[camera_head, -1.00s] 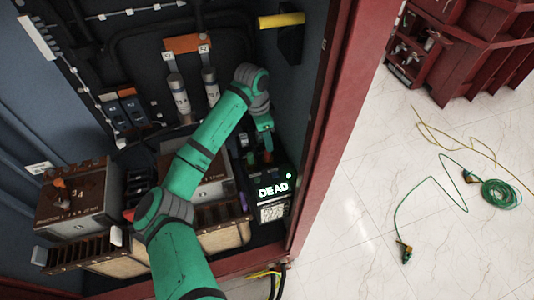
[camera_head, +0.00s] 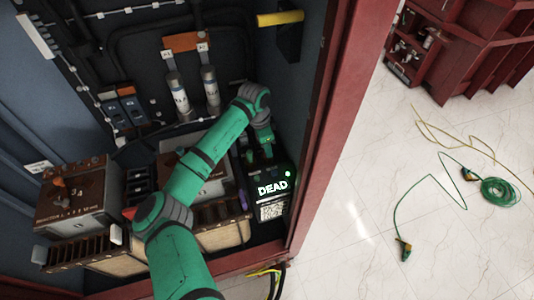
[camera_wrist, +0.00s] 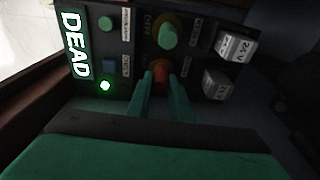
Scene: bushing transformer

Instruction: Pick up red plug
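The red plug (camera_wrist: 161,77) sits in the face of the dark device with a lit "DEAD" display (camera_wrist: 75,45). In the wrist view my gripper (camera_wrist: 160,82) has its two green fingers apart, one on each side of the plug. I cannot tell whether the fingertips touch it. In the head view my gripper (camera_head: 267,146) points down at the back part of the device (camera_head: 272,188), and the plug is largely hidden there.
A green knob or plug (camera_wrist: 168,37) stands beside the red one. Two light blocks (camera_wrist: 236,46) are at the right. The red cabinet frame (camera_head: 318,125) is close to the device. Fuse cylinders (camera_head: 210,88) stand behind the arm.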

